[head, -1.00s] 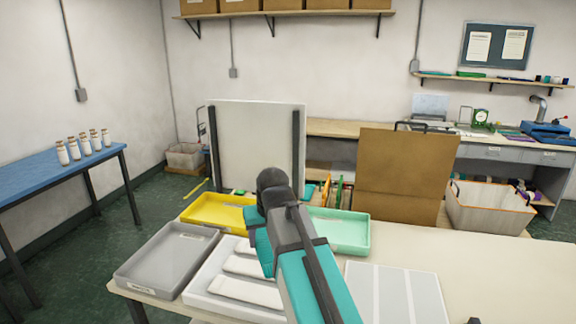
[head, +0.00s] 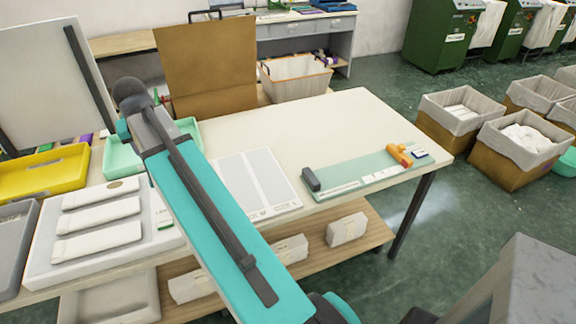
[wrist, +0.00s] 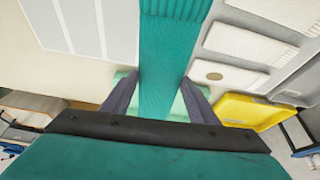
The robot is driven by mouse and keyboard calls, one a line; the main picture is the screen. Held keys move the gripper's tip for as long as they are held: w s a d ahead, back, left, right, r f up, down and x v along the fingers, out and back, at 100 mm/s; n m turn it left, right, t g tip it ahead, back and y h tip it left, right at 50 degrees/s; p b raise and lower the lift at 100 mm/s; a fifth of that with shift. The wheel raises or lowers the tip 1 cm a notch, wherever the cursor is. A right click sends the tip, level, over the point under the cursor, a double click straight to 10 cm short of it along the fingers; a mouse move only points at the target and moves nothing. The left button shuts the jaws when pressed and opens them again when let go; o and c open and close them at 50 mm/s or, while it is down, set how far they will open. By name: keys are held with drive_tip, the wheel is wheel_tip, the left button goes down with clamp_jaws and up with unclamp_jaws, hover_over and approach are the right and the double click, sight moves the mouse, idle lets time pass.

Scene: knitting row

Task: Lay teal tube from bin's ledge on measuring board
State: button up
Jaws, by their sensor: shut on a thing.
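The teal tube (wrist: 172,55) is a ribbed knitted piece, seen in the wrist view running up from between my fingers to the top edge. My gripper (wrist: 160,100) is shut on it, with one dark finger on each side. In the head view my arm hides the gripper and the tube. The measuring board (head: 365,172) is a pale green translucent plate at the right of the cream table. It has a dark block (head: 311,179) at its left end and an orange piece (head: 400,155) near its right end. The board's middle is bare.
A white panel with pale strips (head: 258,185) lies left of the board. A white tray (head: 165,225) with folded white pieces, a yellow tray (head: 45,176) and a mint tray (head: 122,160) are further left. A brown upright panel (head: 207,65) stands behind. The table's back right is clear.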

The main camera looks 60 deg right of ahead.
drive_tip(key=s+d+f+m+g+h+b, duration=0.15)
drive_tip(key=s+d+m, duration=0.5)
drive_tip(key=d, duration=0.85)
drive_tip(key=s+d+f+m+g+h+b, duration=0.1)
drive_tip(key=s+d+f+m, duration=0.2)
drive_tip(key=s+d, duration=0.85)
drive_tip(key=s+d+f+m+g+b, duration=0.1)
drive_tip(key=s+d+m, duration=0.3)
drive_tip(key=s+d, duration=0.6)
drive_tip(key=s+d+f+m+g+y+b, duration=0.1)
drive_tip(key=s+d+m, duration=0.4)
drive_tip(key=s+d, duration=0.6)
drive_tip(key=s+f+g, duration=0.1)
drive_tip(key=s+f, duration=0.1)
drive_tip(key=s, duration=0.1)
drive_tip(key=shift+s+f+g, duration=0.25)
drive_tip(key=shift+g, duration=0.1)
drive_tip(key=shift+f+p, duration=0.45)
drive_tip(key=shift+f, duration=2.65)
drive_tip(key=shift+f+p, duration=0.5)
drive_tip(key=shift+f, duration=1.4)
drive_tip(key=shift+f, duration=0.1)
